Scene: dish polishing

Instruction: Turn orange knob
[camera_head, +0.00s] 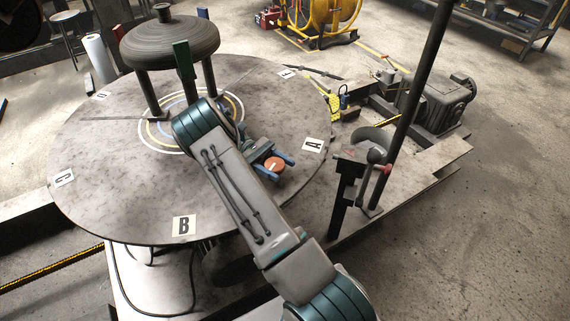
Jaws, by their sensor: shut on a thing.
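The orange knob (274,165) is a small round disc with a pale mark across its top. It sits over the round table top, near the label A. My gripper (281,169) has its two blue fingers on either side of the knob and is shut on it. My arm reaches in from the lower right and hides part of the table. What lies under the knob is hidden.
The large round table (100,200) carries letter labels and ring marks. A dark round dish (170,42) stands on posts at the back left, near a green upright bar (183,60). A dark slanted pole (410,100) and a grey motor (437,103) stand at right.

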